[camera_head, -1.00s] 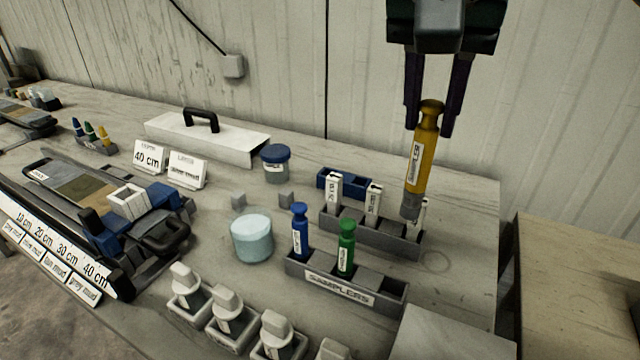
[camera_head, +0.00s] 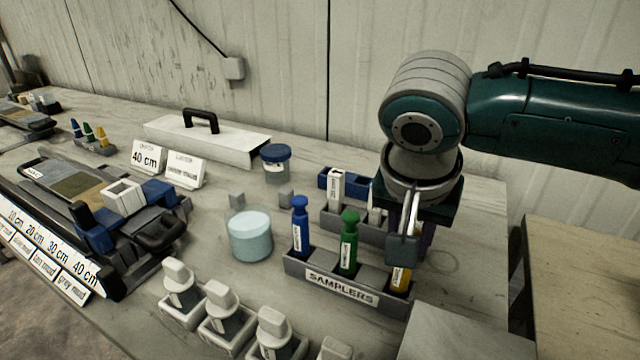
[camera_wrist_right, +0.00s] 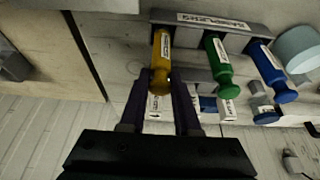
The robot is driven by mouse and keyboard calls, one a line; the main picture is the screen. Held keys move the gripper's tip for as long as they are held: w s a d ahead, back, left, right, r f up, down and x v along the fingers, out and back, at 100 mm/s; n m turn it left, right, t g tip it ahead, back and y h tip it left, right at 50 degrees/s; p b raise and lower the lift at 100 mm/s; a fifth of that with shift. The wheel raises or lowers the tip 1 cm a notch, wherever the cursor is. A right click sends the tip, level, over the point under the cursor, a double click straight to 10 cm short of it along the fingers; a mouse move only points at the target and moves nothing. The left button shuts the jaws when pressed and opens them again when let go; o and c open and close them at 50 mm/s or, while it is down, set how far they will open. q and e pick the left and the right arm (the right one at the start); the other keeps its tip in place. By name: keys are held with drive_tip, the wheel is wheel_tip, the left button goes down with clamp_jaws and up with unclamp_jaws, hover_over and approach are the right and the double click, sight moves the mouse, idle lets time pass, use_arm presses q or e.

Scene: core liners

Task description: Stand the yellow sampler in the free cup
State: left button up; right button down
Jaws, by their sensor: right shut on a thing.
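The yellow sampler (camera_head: 401,279) stands upright at the right end of the rack marked SAMPLERS (camera_head: 341,290), its lower end behind the rack's front wall. My wrist and gripper hide its upper part in the head view. In the right wrist view the yellow sampler (camera_wrist_right: 162,50) lines up with the rack's end cup, beside the green one. My right gripper (camera_wrist_right: 158,84) is shut on its knobbed top. The blue sampler (camera_head: 300,228) and green sampler (camera_head: 348,245) stand in the same rack. My left gripper is out of view.
A grey holder with white labelled tubes (camera_head: 335,187) stands behind the rack, partly hidden by my arm. A pale blue round jar (camera_head: 250,237) is left of the rack. Several white-lidded containers (camera_head: 222,310) stand in front. A light panel (camera_head: 450,333) lies at front right.

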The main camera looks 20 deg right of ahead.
drive_tip(key=c, duration=0.6)
unclamp_jaws()
drive_tip(key=shift+f, duration=0.1)
drive_tip(key=p+v, duration=0.2)
drive_tip(key=v, duration=1)
drive_tip(key=shift+d, duration=0.1)
